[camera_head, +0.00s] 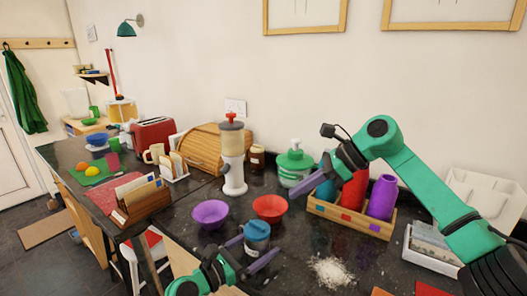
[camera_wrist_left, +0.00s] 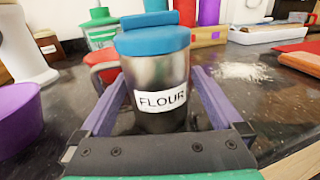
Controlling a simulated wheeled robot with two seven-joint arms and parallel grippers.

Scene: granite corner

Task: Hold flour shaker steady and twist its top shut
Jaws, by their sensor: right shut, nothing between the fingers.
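The flour shaker (camera_head: 257,243) stands upright on the dark counter; it has a grey metal body, a blue top and a white FLOUR label. It also shows in the left wrist view (camera_wrist_left: 160,82). I cannot tell how far its top is turned. My left gripper (camera_head: 250,256) is low, with its purple fingers apart on either side of the shaker's body; small gaps show in the left wrist view. My right gripper (camera_head: 309,182) is shut and empty, raised behind and to the right of the shaker, near the wooden crate.
A purple bowl (camera_head: 210,214) and a red bowl (camera_head: 270,208) stand close behind the shaker. A white dispenser (camera_head: 233,165), a green-topped jar (camera_head: 294,168) and the wooden crate (camera_head: 350,221) with bottles stand farther back. Spilled flour (camera_head: 331,272) lies to the right.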

